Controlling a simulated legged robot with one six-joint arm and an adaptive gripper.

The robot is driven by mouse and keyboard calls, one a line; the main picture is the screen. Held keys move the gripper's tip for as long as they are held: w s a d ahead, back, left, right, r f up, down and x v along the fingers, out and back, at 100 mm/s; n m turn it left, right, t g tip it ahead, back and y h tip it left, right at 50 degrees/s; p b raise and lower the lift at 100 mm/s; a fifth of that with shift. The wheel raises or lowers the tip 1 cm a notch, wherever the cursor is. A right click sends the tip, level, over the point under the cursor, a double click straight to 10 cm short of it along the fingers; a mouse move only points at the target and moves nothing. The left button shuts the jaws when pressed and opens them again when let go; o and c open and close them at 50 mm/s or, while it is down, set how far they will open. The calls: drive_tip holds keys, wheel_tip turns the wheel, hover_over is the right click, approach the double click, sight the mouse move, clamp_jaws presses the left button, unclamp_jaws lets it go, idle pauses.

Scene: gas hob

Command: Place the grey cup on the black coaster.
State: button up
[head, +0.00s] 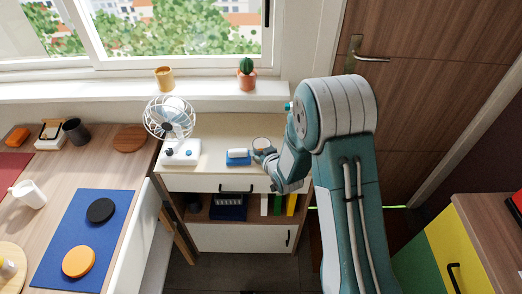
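The dark grey cup (75,131) stands upright near the back of the wooden desk, at the left. The black coaster (100,210) is a round disc lying on the blue mat (60,235), with nothing on it. My gripper (264,155) is far to the right of both, low over the cream cabinet top, beside a small blue item with a white roll-like part (238,157). Its fingers are small and partly hidden by the wrist, so I cannot tell whether they are open or touch anything.
An orange disc (78,262) lies on the mat in front of the black coaster. A white mug (28,194) stands left of the mat. A wooden board (130,138) lies right of the cup. A white fan (172,130) stands between desk and my gripper. A round object (262,143) sits behind my gripper.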

drive_tip(key=shift+o, duration=1)
drive_tip(key=shift+d, duration=0.15)
